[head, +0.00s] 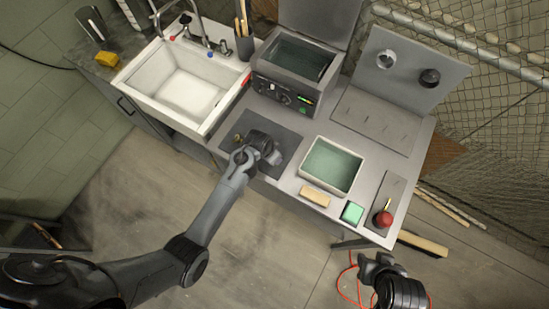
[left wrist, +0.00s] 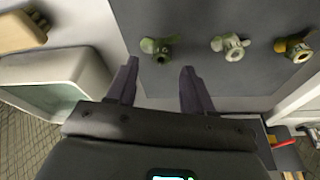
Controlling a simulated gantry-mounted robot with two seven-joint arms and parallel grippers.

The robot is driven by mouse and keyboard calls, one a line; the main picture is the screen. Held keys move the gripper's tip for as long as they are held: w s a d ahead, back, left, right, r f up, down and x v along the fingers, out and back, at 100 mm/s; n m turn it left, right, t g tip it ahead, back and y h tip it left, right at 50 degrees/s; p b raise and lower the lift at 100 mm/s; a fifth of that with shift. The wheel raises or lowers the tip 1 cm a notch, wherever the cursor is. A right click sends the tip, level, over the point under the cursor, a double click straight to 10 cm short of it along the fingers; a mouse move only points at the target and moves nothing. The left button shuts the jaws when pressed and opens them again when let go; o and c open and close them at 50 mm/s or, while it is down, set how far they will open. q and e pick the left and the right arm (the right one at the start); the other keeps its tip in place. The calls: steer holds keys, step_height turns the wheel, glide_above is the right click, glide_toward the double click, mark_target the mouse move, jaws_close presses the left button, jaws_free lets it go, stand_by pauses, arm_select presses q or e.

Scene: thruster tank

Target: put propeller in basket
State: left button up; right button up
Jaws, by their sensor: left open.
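Three small propellers lie in a row on a dark mat (head: 228,148) in the left wrist view: a dull green one (left wrist: 158,48), a pale greenish one (left wrist: 230,45) and a brass-brown one (left wrist: 295,47).
A grey tank machine (head: 312,68) with an open lid stands behind the mat, a white sink (head: 140,80) at left. A tan block (head: 315,196), a green block (head: 352,212) and a red-knobbed lever (head: 383,218) are near the front right edge.

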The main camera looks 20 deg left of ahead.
arm_select(q)
steer(key=shift+x, duration=1.6)
steer(key=shift+a, duration=0.1)
jaws_close()
